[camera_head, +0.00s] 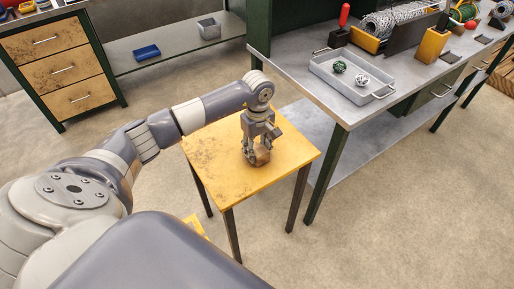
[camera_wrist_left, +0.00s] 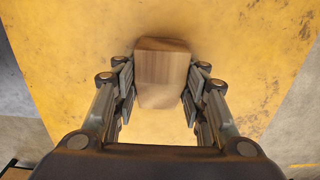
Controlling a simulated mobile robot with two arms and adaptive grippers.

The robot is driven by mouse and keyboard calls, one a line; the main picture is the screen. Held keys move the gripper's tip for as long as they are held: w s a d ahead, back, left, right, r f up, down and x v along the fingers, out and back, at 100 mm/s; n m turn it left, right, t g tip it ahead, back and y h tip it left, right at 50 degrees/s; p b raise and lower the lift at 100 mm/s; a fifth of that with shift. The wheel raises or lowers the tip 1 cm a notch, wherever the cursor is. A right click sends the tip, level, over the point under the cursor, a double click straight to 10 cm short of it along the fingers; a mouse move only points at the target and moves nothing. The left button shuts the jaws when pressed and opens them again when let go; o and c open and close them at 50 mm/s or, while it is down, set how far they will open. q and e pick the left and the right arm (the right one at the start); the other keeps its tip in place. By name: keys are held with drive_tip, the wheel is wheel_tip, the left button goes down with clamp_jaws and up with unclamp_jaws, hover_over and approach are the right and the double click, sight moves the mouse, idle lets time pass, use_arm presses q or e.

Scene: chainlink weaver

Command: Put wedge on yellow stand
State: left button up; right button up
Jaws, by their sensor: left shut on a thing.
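The wedge (camera_wrist_left: 162,72) is a brown wooden block between the two fingers of my left gripper (camera_wrist_left: 160,85) in the left wrist view. My left gripper is shut on it. In the head view the wedge (camera_head: 262,156) shows low at the fingertips of my left gripper (camera_head: 257,150), over the top of the yellow stand (camera_head: 215,160). The stand is a square yellow table with dark legs and a worn top. The wedge is at or just above the top; I cannot tell whether it touches. My right gripper is not in view.
A grey workbench (camera_head: 300,80) stands at the right with a metal tray (camera_head: 322,70) holding a green ball and a white ball. A drawer cabinet (camera_head: 60,65) and a low shelf with a blue bin (camera_head: 147,52) are behind. The stand's left part is clear.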

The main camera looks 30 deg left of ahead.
sight(258, 148)
use_arm(q)
drive_tip(key=shift+s+f, duration=0.1)
drive_tip(key=shift+f, duration=0.1)
drive_tip(key=o, duration=1.1)
drive_tip(key=shift+r, duration=0.1)
wheel_tip(258, 148, up, 12)
drive_tip(key=p, duration=0.7)
drive_tip(key=shift+r, duration=0.15)
